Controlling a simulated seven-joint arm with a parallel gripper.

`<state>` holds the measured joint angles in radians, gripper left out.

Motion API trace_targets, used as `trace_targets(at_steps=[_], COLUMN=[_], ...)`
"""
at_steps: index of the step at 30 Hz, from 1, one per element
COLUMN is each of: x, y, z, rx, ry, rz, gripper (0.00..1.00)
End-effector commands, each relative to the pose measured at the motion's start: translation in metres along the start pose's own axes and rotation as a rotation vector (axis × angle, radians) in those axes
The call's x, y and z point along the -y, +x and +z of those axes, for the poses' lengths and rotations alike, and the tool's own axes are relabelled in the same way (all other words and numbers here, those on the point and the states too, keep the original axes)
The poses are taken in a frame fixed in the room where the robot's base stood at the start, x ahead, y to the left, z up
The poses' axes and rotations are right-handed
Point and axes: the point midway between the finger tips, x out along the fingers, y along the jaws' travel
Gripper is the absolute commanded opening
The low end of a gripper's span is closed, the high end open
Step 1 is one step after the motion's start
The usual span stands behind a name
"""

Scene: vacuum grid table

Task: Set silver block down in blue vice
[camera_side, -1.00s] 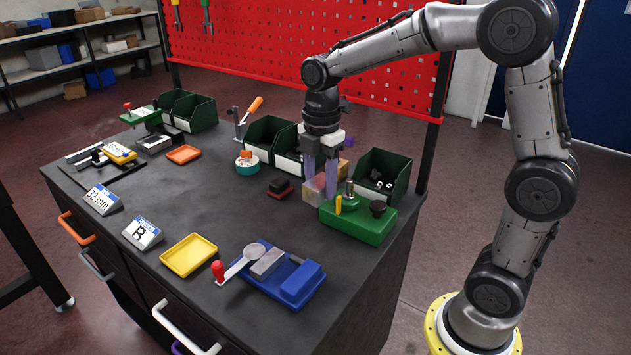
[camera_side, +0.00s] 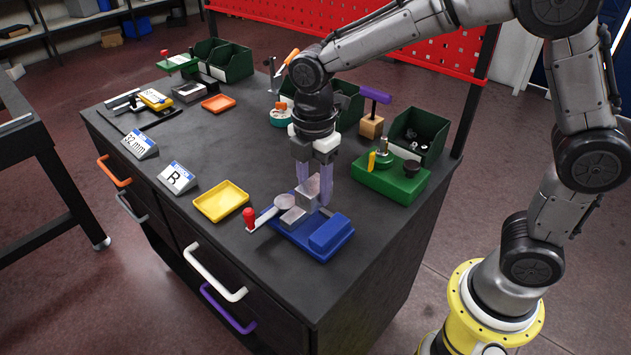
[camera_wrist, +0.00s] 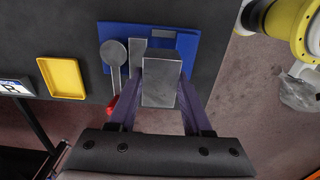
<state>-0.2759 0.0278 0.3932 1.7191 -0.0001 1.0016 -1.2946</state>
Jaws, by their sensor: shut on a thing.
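My gripper (camera_side: 312,195) has purple fingers shut on the silver block (camera_side: 309,188). In the wrist view the silver block (camera_wrist: 161,82) sits between the two fingertips. The blue vice (camera_side: 329,238) lies near the front right of the table, with a grey jaw piece (camera_side: 293,216) and a lever with a red knob (camera_side: 249,214). The block is over the back part of the vice in the side view. In the wrist view it covers part of the blue vice (camera_wrist: 190,42). I cannot tell whether the block touches the vice.
A yellow tray (camera_side: 221,201) lies left of the vice. A green fixture (camera_side: 391,182) stands behind and right of it. A wooden block with a purple handle (camera_side: 372,126) and green bins (camera_side: 418,135) stand at the back. The table's middle is clear.

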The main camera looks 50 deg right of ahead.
Motion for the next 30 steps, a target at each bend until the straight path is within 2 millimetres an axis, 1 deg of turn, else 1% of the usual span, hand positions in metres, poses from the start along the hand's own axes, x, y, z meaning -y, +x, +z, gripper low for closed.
trace_targets(at_steps=[5,12,18,23,30], x=[0.0,0.0,0.0,0.0,0.0], y=[0.008,0.026,0.037,0.041,0.041], z=[0.0,0.0,0.0,0.0,0.0], rx=[0.0,0.0,0.0,0.0,-0.001], ry=[0.0,0.0,0.0,0.0,0.0], rz=[-0.001,-0.001,0.0,0.002,0.002], gripper=[0.0,0.0,0.0,0.0,0.0])
